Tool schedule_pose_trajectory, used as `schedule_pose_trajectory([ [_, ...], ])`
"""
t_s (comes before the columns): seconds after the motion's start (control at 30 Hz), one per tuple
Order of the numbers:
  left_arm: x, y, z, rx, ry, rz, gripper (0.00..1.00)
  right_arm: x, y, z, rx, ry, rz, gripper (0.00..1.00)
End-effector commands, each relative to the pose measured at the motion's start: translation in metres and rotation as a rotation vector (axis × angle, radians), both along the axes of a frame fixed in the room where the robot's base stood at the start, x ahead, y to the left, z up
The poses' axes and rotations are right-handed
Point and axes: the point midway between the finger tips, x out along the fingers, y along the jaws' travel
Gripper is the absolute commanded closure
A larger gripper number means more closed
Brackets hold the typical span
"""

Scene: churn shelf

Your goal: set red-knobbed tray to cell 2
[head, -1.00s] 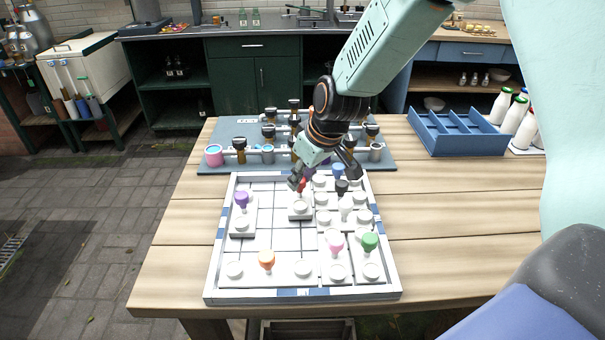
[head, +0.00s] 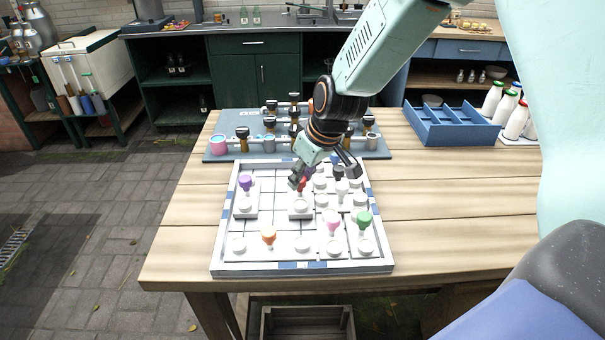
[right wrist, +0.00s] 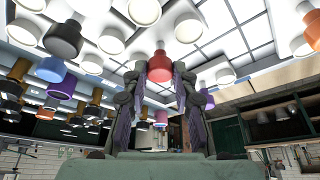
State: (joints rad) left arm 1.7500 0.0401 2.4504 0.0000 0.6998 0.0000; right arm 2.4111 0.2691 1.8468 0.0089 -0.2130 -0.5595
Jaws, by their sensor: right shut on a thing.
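The red-knobbed tray (head: 301,208) is a small white-and-grey tile with a pale disc, on the white framed board (head: 219,258). Its red knob (right wrist: 160,66) shows between my fingers in the right wrist view. My right gripper (head: 301,181) is shut on the knob, its fingers partly covering it in the head view. The tray stands about level with the purple-knobbed tray (head: 246,206), with bare grid between them. I cannot read any cell numbers. My left gripper is not in view.
Pink (head: 332,222), green (head: 364,220) and orange (head: 268,235) knobs stand nearer the front. White-disc trays crowd the board's right side. Bare grid (head: 272,208) lies left of the red-knobbed tray. A bottle rack (head: 213,156) is behind; a blue crate (head: 455,134) is at right.

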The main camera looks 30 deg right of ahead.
Motion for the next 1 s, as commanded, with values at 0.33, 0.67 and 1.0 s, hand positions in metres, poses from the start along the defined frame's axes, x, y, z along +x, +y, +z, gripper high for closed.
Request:
schedule_pose_trajectory([
  [0.33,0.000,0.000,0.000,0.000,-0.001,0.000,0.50,0.003,-0.001,0.002,-0.001,-0.007,-0.001,0.54],
  [0.67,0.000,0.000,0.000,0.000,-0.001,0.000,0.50,0.001,0.000,0.002,-0.001,-0.007,0.000,0.50],
  [1.0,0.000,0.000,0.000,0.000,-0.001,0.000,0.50,-0.013,-0.004,0.039,0.002,-0.011,0.000,0.50],
])
